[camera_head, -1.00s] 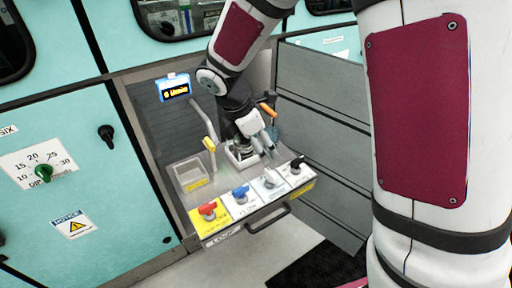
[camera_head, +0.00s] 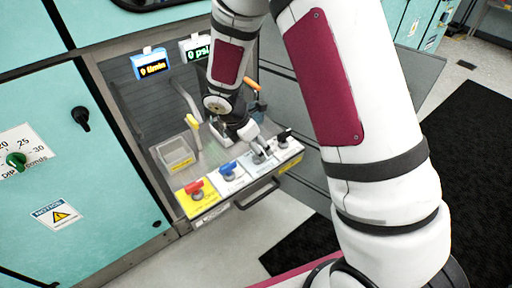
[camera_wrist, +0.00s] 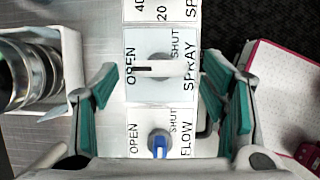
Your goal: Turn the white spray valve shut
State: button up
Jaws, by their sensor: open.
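The white spray valve (camera_wrist: 162,70) sits in the middle of the wrist view on a pale plate marked OPEN, SHUT and SPRAY. A dark mark on it lies on the left, beside the word OPEN. In the head view the valve (camera_head: 259,157) is third from the left on the panel, partly covered by my gripper (camera_head: 258,146). My gripper (camera_wrist: 160,78) is open, with one teal-padded finger on each side of the valve. Gaps show between the fingers and the knob. How far the fingertips stand above the plate cannot be told.
The blue flow valve (camera_wrist: 159,146) is close below in the wrist view. A metal cylinder (camera_wrist: 25,75) stands at left.

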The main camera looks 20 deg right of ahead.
jog(key=shift+w+d+f, duration=0.1)
jog(key=shift+d+f, duration=0.15)
jog(key=shift+f, duration=0.4)
jog(key=c, duration=1.1)
jog(key=shift+c, duration=0.2)
